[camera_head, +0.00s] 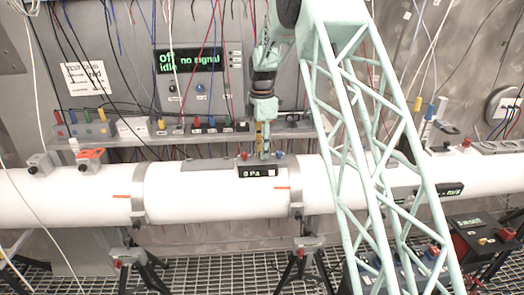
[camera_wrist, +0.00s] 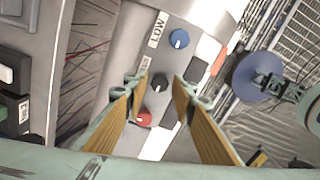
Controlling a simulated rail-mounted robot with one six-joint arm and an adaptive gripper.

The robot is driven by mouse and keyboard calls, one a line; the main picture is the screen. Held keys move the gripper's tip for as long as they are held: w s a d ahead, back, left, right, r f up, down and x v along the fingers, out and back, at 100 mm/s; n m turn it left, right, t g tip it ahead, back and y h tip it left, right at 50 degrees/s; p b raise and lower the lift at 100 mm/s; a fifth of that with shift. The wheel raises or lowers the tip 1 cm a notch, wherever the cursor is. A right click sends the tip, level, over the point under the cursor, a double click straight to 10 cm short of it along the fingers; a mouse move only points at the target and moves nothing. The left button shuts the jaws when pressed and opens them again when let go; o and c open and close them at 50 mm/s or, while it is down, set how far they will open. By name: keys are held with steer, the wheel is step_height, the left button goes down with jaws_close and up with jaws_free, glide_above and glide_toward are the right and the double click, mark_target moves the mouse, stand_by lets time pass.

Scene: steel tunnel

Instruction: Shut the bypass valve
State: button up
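A grey valve panel sits on top of the white pipe (camera_head: 215,192). In the wrist view it carries a blue knob (camera_wrist: 180,38) beside a "LOW" label, a black knob (camera_wrist: 160,82) in the middle, and a red knob (camera_wrist: 144,118). I cannot read a label naming the bypass valve. My gripper (camera_wrist: 157,82) is open, its two yellow-sided fingers on either side of the black knob, apart from it as far as I can see. In the head view my gripper (camera_head: 264,156) points down at the panel, between the red knob (camera_head: 244,156) and the blue knob (camera_head: 280,154).
A small display (camera_head: 257,172) on the pipe reads "0 Pa". A wall screen (camera_head: 190,60) reads "Off", "idle" and "no signal". A shelf (camera_head: 185,138) with coloured sockets and cables runs behind the pipe. Hanging wires are close to my arm.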

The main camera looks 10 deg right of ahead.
steer(key=c, duration=0.6)
steer(key=shift+o, duration=0.2)
steer(key=shift+m, duration=0.4)
steer(key=m, duration=0.3)
steer(key=shift+m, duration=0.3)
steer(key=m, duration=0.4)
steer(key=shift+b, duration=0.3)
steer(key=m, duration=0.5)
steer(key=shift+m, duration=2.3)
